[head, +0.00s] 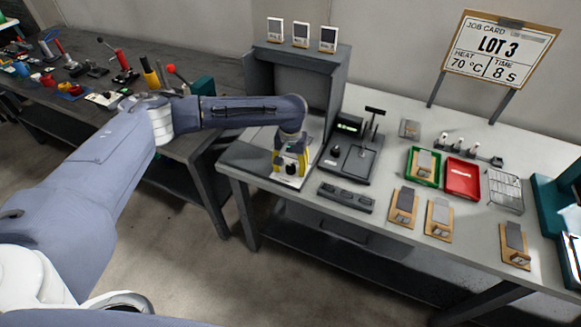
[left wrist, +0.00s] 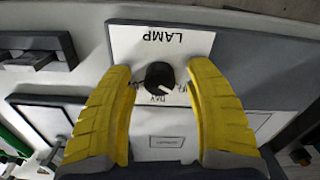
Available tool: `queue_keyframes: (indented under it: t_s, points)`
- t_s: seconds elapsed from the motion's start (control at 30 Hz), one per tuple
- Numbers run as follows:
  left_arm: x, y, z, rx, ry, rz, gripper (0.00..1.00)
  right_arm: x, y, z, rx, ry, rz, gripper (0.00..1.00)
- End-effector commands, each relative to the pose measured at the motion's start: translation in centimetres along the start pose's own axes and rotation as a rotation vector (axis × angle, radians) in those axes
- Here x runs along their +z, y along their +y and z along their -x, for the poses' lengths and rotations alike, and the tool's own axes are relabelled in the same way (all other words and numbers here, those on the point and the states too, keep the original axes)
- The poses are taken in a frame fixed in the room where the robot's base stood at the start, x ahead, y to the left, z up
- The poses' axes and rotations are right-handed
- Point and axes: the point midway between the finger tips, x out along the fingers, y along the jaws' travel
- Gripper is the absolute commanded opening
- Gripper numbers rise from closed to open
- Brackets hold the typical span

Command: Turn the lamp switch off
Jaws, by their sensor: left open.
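The lamp switch is a round black knob (left wrist: 160,77) with a white pointer mark, on a white plate (left wrist: 186,50) lettered LAMP, which appears upside down in the left wrist view. The mark points toward the lower right of that view. Small lettering around the knob is partly hidden; one word reads DAY. My left gripper (head: 290,166) points down over the plate at the bench's left end. Its yellow fingers are open, one on each side of the knob, with visible gaps. In the head view the gripper hides the knob. My right gripper is not in view.
A grey hooded box (head: 335,95) stands behind the gripper. A dark device with a green display (head: 349,125) is right of it, and a dark three-part block (head: 346,197) lies in front. Green (head: 433,178) and red trays (head: 462,190) and wooden boards (head: 403,220) lie farther right.

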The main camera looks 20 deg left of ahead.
Motion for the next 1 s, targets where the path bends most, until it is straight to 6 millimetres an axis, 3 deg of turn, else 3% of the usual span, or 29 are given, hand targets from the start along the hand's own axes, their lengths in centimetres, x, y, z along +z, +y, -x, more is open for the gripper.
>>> queue_keyframes:
  t_s: [0.27, 0.7, 1.0]
  points:
    - [-0.1, 0.0, 1.1, 0.001, 0.003, 0.0, 0.54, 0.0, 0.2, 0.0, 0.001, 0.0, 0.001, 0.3]
    - [-0.1, 0.0, 8.3, 0.0, 0.004, -0.001, 0.54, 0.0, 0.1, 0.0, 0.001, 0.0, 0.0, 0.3]
    - [0.0, 0.0, 11.4, -0.001, 0.002, 0.0, 0.54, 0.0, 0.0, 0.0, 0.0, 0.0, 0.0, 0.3]
